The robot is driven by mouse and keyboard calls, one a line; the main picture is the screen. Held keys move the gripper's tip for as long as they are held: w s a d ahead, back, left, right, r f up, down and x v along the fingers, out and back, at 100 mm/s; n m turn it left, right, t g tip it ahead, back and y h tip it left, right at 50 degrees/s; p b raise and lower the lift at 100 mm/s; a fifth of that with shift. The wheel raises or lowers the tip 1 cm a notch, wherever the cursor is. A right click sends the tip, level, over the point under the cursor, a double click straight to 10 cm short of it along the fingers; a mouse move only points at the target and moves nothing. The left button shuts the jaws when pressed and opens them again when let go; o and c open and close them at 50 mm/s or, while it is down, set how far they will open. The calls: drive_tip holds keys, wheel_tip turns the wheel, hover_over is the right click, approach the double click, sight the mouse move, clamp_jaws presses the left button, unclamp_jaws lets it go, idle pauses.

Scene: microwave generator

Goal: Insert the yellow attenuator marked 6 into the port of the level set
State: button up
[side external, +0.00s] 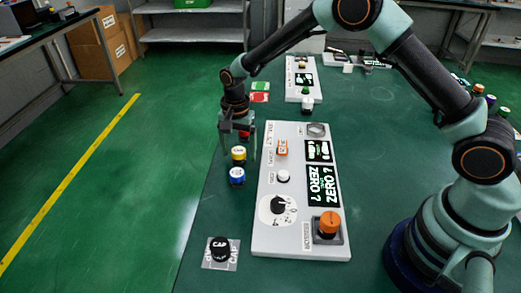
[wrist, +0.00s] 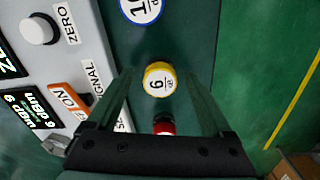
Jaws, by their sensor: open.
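The yellow attenuator marked 6 (wrist: 160,80) stands in a row between a blue one marked 10 (wrist: 141,10) and a red one (wrist: 164,126). In the side view the yellow attenuator (side external: 238,154) stands on the green table left of the white level set (side external: 268,240). My gripper (side external: 238,150) is open and points down over the row, its fingers on either side of the yellow attenuator. In the wrist view no contact shows. A metallic hex fitting (side external: 317,129), which looks like the port, is at the set's far right corner.
The set carries an orange switch (side external: 282,148), a white ZERO button (side external: 284,176), a dial (side external: 277,210), a lit display (side external: 323,186) and an orange knob (side external: 328,223). A black cap (side external: 220,249) sits on a CAP mat. A second white unit (side external: 300,78) stands farther back.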

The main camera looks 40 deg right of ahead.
clamp_jaws()
